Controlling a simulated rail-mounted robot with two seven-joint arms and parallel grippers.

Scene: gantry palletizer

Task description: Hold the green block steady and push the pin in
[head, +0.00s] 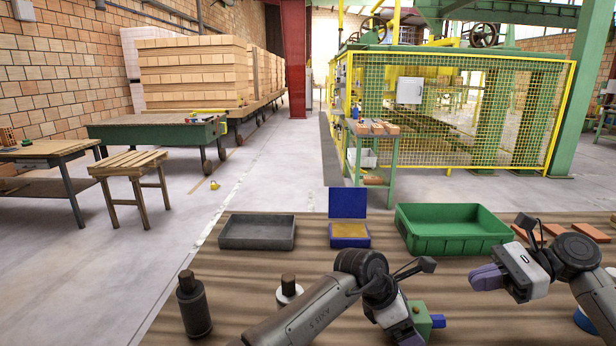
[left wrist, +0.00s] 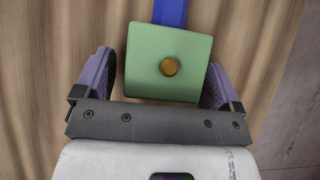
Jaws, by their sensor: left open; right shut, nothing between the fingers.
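The green block (head: 421,318) is low in the head view, partly hidden by my left arm; it fills the top middle of the left wrist view (left wrist: 150,50). A round brass end (left wrist: 169,67) shows on its face, and a blue piece (left wrist: 171,12) extends from its far edge. The blue piece also shows in the head view (head: 438,321). I cannot tell which is the pin. My left gripper (left wrist: 160,76) is open, with a finger on either side of the block and small gaps visible. My right gripper (head: 486,278) is shut and empty, right of and above the block in the picture.
A grey tray (head: 257,245), an open blue box (head: 349,242) and a green crate (head: 453,251) stand along the table's far side. Two dark-topped cylinders (head: 194,305) (head: 289,291) stand at the left. Orange bricks (head: 555,230) lie at the right.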

